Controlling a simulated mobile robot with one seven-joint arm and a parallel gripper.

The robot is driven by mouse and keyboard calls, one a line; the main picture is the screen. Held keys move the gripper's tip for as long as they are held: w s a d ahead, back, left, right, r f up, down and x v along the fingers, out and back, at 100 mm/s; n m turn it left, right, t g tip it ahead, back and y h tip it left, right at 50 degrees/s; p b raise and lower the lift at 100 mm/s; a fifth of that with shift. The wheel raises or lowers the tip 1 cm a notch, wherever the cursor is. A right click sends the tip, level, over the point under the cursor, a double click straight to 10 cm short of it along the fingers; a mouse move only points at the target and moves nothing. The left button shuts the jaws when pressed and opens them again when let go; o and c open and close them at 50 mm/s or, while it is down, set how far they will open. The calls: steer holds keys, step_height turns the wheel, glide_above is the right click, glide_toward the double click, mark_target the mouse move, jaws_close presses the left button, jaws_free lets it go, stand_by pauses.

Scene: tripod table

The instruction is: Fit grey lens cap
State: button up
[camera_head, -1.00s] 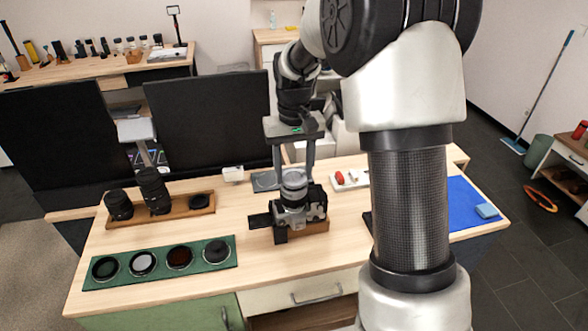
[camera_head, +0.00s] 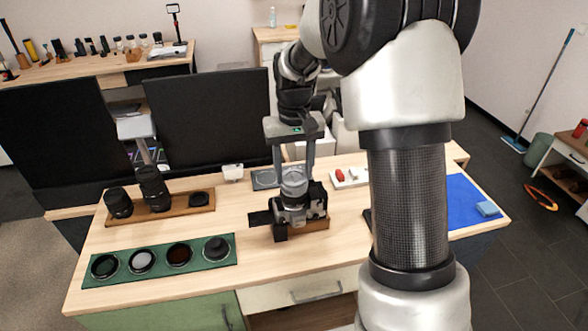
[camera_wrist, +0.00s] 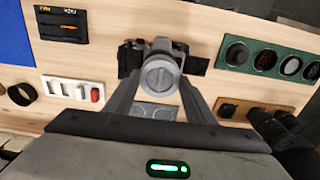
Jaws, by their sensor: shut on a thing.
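The grey lens cap (camera_wrist: 160,76) is a round disc with a bar across it, seen face-on in the wrist view. It also shows in the head view (camera_head: 294,175). My gripper (camera_head: 293,172) points down with one finger on each side of the cap and is shut on it. The camera (camera_head: 315,206) lies lens-up on a small wooden block, directly under the cap. In the wrist view the camera body (camera_wrist: 136,57) shows behind the cap. The cap hides the lens front, so I cannot tell whether it is seated.
A green tray (camera_head: 160,264) with several round filters lies at the front left. A wooden tray (camera_head: 178,208) with two black lenses and a dark cap stands behind it. A white tray (camera_head: 350,184) with small items and a blue mat (camera_head: 463,196) are to the right.

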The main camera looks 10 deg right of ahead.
steer(key=shift+f, duration=0.1)
stand_by(0.3)
steer(key=o, duration=1.5)
steer(key=shift+c, duration=0.2)
steer(key=shift+r+p, duration=2.65)
steer(key=shift+r, duration=0.9)
